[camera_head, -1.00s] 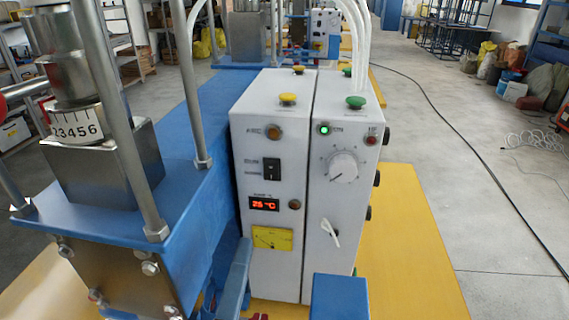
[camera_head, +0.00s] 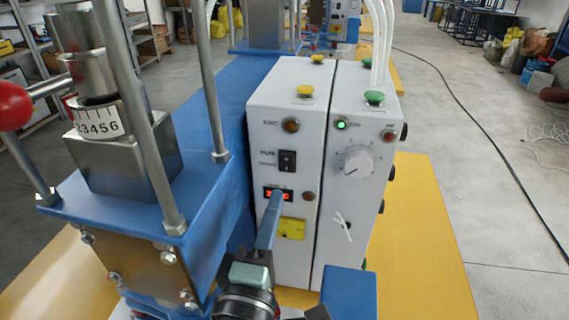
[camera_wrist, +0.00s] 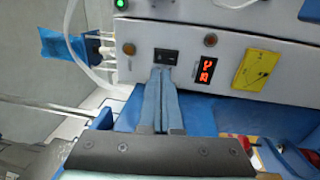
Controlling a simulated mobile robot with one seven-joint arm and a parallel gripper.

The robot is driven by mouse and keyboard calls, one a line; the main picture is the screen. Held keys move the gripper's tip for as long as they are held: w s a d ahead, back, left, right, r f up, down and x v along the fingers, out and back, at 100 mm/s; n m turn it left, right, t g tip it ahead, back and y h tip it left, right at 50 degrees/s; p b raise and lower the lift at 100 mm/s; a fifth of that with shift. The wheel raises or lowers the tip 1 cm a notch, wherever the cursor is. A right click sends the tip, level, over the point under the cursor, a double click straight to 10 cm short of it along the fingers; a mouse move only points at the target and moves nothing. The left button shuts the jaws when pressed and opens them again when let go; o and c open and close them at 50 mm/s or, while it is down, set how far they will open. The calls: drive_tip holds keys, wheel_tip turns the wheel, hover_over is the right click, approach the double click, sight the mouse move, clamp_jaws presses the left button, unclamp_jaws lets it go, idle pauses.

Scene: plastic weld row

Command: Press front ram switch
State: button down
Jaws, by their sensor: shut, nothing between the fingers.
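A black rocker switch (camera_head: 287,161) sits on the front face of the white control box (camera_head: 262,225), above a red digital display (camera_head: 276,194). My gripper (camera_head: 277,192) is in front of the box, its slim blue-grey fingers pointing at the panel and partly covering the display in the head view. In the wrist view the closed fingers (camera_wrist: 164,70) point straight at the switch (camera_wrist: 166,56), their tips at its near edge. They hold nothing. Whether they touch it cannot be told.
Yellow (camera_head: 305,90) and green (camera_head: 374,97) buttons top the box. A dial (camera_head: 357,161) and toggle (camera_head: 341,225) are on its right part. Left stands a blue press frame with steel posts and a red ball handle (camera_head: 14,107). The floor at right is mostly clear.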

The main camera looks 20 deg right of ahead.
sight(288, 160)
drive_tip(key=p+x, duration=0.1)
drive_tip(key=x, duration=0.6)
drive_tip(key=shift+d+p, duration=0.1)
drive_tip(key=shift+p, duration=0.2)
drive_tip(key=shift+r, duration=0.1)
